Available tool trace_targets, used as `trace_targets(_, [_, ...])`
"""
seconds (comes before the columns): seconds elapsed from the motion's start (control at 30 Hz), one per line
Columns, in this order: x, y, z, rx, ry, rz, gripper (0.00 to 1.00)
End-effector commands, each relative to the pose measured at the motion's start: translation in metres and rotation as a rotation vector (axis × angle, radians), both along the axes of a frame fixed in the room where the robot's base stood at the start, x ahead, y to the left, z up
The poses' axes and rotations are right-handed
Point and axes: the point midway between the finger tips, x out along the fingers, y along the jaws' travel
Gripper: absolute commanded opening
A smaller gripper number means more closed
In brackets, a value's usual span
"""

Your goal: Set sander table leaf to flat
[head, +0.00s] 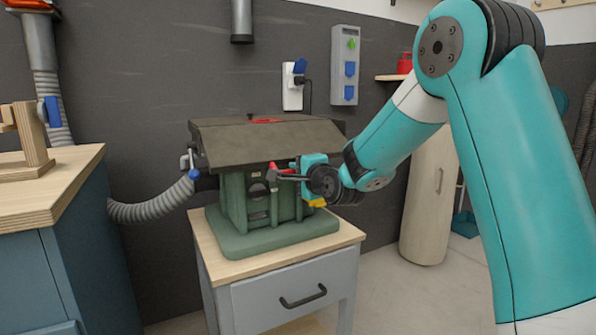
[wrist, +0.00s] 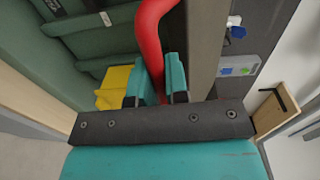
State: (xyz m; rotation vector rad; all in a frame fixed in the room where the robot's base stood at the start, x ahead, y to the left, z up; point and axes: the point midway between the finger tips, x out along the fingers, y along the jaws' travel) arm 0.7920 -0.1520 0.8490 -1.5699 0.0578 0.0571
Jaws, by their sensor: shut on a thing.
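The sander stands on a cabinet, with a green body (head: 250,200) and a dark top. Its table leaf (head: 265,148) slopes down toward the front, tilted rather than level. My gripper (head: 290,171) is at the front right of the sander, just below the leaf's lower edge. It is shut on a red handle (head: 273,167). In the wrist view the red handle (wrist: 151,35) curves up between the two teal fingers (wrist: 158,82). The handle's lower end is hidden by the fingers. How it joins the leaf cannot be made out.
The sander's cabinet (head: 290,292) has a drawer with a dark pull. A grey hose (head: 150,210) runs to the sander's left side. A blue bench (head: 75,235) stands at the left. A beige cylinder (head: 428,205) stands behind my arm. The floor at the right is partly clear.

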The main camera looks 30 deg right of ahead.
Motion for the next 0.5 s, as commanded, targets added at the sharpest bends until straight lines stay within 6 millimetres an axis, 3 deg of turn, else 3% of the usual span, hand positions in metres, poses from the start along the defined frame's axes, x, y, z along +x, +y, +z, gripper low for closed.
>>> trace_targets(0.5, [-0.017,0.0,0.053,0.0,0.226,0.001,0.0])
